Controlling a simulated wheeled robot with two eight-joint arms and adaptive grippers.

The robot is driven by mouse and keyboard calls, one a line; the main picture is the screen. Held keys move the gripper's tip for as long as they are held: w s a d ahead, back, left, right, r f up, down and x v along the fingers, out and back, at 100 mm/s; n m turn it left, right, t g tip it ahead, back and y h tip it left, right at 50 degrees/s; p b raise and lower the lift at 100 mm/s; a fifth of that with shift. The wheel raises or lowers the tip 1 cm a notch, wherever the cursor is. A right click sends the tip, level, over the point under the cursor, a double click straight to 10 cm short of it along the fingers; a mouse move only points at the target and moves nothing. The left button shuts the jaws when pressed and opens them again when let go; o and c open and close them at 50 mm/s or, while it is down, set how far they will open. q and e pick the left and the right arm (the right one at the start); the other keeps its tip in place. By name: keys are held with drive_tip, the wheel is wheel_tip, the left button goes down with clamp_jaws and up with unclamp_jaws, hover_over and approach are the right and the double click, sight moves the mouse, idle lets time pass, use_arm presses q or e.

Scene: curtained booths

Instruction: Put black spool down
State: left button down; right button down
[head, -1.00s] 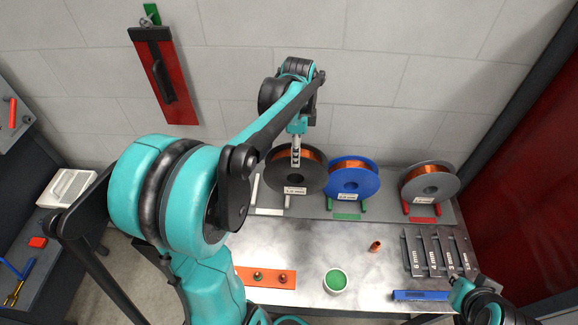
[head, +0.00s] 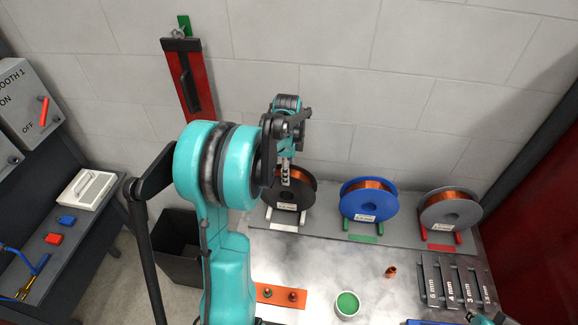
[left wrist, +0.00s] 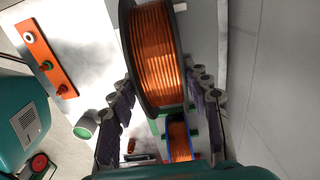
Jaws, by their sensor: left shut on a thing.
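The black spool (head: 302,203) with copper wire is upright at the white holder (head: 285,228), at the left end of the spool row in the head view. Its lower rim shows between the two white holder arms; I cannot tell whether it rests fully on them. My left gripper (head: 285,175) is shut on the black spool from above. In the left wrist view the spool (left wrist: 157,55) shows large between the two fingers (left wrist: 160,105). My right gripper (head: 485,319) barely shows at the bottom right edge, and its jaws cannot be made out.
The blue spool (head: 357,209) and grey spool (head: 435,217) stand on green and red holders to the right. A white cup with green contents (head: 346,304), a copper fitting (head: 390,272), an orange strip (head: 279,295) and a slotted grey rack (head: 455,281) are on the bench. The wall is close behind.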

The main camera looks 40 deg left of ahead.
use_arm(q)
drive_tip(key=shift+f, duration=0.45)
drive_tip(key=c, duration=0.7)
unclamp_jaws()
